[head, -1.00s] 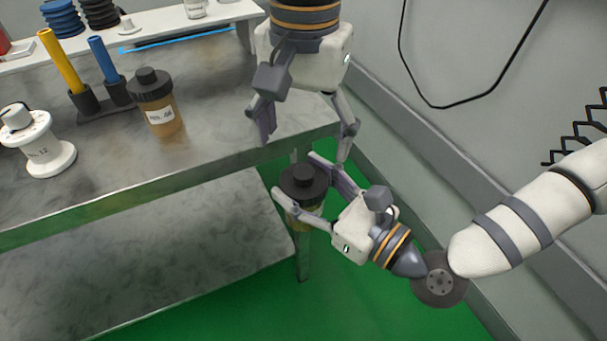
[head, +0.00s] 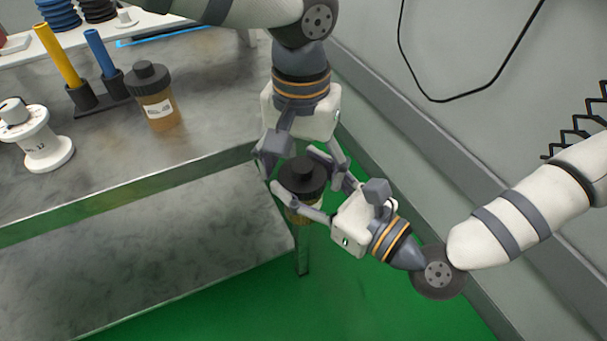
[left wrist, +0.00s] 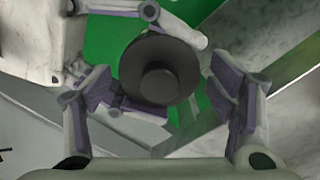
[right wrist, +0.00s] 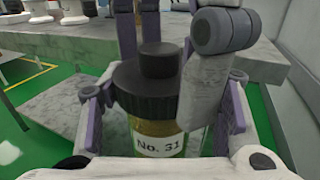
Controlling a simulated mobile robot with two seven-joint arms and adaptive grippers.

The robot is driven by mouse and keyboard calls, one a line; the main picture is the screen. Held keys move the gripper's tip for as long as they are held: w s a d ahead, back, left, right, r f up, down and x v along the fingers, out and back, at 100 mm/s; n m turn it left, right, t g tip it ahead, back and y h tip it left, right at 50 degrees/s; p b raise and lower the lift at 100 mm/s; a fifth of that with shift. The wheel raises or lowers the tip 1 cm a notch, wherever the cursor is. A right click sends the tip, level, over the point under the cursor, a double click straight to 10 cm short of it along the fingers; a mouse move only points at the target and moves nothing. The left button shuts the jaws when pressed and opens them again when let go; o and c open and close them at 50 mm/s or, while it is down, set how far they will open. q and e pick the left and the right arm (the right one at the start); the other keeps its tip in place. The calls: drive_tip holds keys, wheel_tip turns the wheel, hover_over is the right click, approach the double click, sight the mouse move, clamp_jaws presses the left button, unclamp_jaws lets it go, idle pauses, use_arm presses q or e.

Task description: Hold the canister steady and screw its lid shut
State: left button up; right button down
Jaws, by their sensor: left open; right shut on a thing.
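The canister (head: 301,213) is an amber jar with a black knobbed lid (head: 302,176) on its top. My right gripper (head: 297,181) holds it upright, a finger on either side, off the bench's front edge. In the right wrist view the canister's label (right wrist: 157,144) reads "No. 31", and the lid (right wrist: 150,88) sits on the jar; how tightly I cannot tell. My left gripper (head: 303,162) points down over the lid, open, its fingers apart on either side. In the left wrist view the lid (left wrist: 160,72) lies between the open fingers, with gaps on both sides.
A metal bench (head: 215,110) with a lower shelf (head: 170,255) stands to the left. On it are another amber jar (head: 158,108), a white spool (head: 45,145), and yellow (head: 58,58) and blue (head: 101,55) rods in holders. A grey wall (head: 480,110) is at the right.

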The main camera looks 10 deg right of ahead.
use_arm(q)
drive_tip(key=shift+c, duration=0.2)
drive_tip(key=c, duration=1.2)
drive_tip(key=m, duration=0.4)
drive_tip(key=shift+w, duration=0.1)
drive_tip(key=shift+w+r, duration=0.1)
drive_tip(key=shift+w, duration=0.05)
drive_tip(key=o, duration=1.2)
drive_tip(key=shift+o, duration=0.5)
